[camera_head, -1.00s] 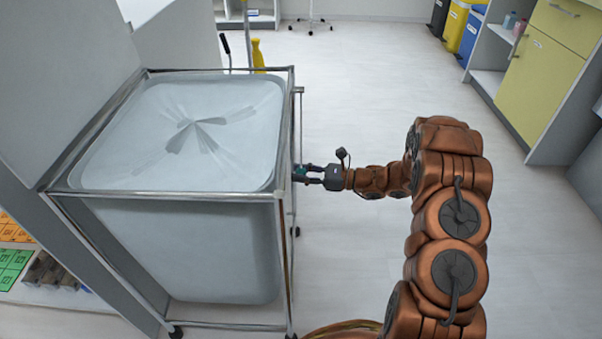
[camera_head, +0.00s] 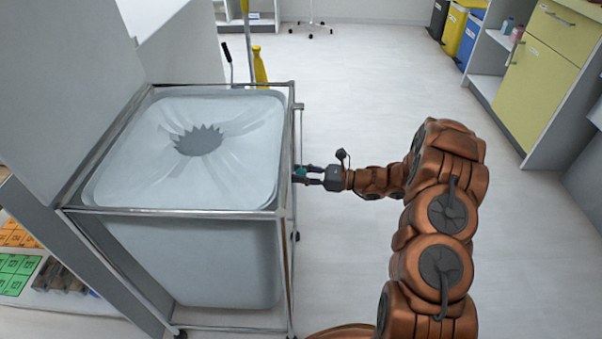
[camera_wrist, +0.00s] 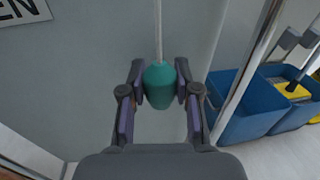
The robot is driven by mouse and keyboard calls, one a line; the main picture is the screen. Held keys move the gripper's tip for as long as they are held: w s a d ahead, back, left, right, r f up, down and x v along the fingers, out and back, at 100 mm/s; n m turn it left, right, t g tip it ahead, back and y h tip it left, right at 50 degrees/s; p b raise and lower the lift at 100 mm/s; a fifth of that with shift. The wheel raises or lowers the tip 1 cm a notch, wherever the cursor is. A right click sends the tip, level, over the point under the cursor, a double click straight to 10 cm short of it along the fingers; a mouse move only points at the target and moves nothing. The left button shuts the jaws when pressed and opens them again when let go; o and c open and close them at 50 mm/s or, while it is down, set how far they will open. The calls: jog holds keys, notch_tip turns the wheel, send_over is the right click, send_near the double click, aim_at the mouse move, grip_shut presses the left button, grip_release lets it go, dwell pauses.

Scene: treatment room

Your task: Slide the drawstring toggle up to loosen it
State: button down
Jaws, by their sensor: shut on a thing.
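The drawstring toggle is a teal, barrel-shaped piece (camera_wrist: 159,86) on a pale cord (camera_wrist: 158,30) that runs up from it in the wrist view. My gripper (camera_wrist: 160,88) is shut on the toggle, one finger on each side. In the head view my gripper (camera_head: 308,174) is at the right side of the laundry bag cart, and a bit of the teal toggle (camera_head: 300,171) shows at its tips. The grey bag (camera_head: 210,260) hangs in a metal frame (camera_head: 180,212). Its gathered top has a jagged dark opening (camera_head: 198,140) in the middle.
A yellow bottle-like item (camera_head: 259,66) stands behind the cart. Yellow cabinets (camera_head: 541,75) and several bins (camera_head: 457,30) line the right. A blue bucket (camera_wrist: 243,105) shows right of the frame post in the wrist view. The floor right of the cart is clear.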

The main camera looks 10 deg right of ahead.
aim_at(301, 168)
notch_tip(301, 168, up, 12)
jog(key=p, duration=0.6)
jog(key=shift+r+p, duration=0.2)
jog(key=shift+p, duration=0.2)
jog(key=c, duration=0.8)
grip_release()
jog(key=v, duration=1.2)
